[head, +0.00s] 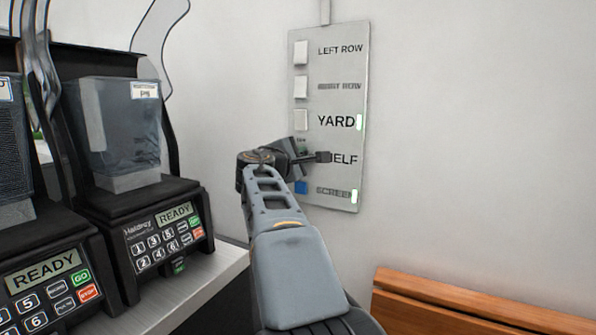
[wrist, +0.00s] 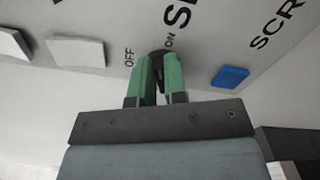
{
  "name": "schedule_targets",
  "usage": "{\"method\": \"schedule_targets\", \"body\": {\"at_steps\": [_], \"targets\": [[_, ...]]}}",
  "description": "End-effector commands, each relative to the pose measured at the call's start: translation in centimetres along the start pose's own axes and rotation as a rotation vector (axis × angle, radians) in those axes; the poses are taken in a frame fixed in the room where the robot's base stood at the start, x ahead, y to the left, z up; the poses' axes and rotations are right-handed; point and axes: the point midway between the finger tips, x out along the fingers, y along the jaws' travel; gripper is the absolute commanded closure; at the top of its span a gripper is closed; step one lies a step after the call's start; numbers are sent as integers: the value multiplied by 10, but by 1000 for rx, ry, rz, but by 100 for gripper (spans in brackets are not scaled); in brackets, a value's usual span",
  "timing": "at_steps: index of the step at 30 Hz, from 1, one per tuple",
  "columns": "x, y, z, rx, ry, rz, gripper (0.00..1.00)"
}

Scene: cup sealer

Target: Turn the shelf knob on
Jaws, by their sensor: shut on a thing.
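The shelf knob (wrist: 161,53) is a small dark knob on the wall panel (head: 340,67), between the OFF and ON labels in the wrist view. My gripper (wrist: 159,64) has two green fingers, one on each side of the knob, and is shut on it. The fingers hide most of the knob, so I cannot tell exactly which label it points to. In the head view my gripper (head: 303,152) covers the start of the SHELF label. I see no green bar lit at the right end of that row.
White switches (head: 301,53) sit above, and a blue switch (head: 301,187) sits below. Sealing machines (head: 160,235) stand on the counter at left. A wooden top (head: 480,300) is at lower right. The wall right of the panel is clear.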

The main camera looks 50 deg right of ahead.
Motion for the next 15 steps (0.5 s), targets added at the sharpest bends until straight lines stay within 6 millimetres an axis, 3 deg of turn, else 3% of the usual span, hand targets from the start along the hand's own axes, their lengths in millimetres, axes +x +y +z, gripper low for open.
{"method": "schedule_targets", "body": {"at_steps": [1,15], "targets": [[0,-7,-2,43,-1,0,100],[0,-8,-2,346,-1,-1,100]]}}
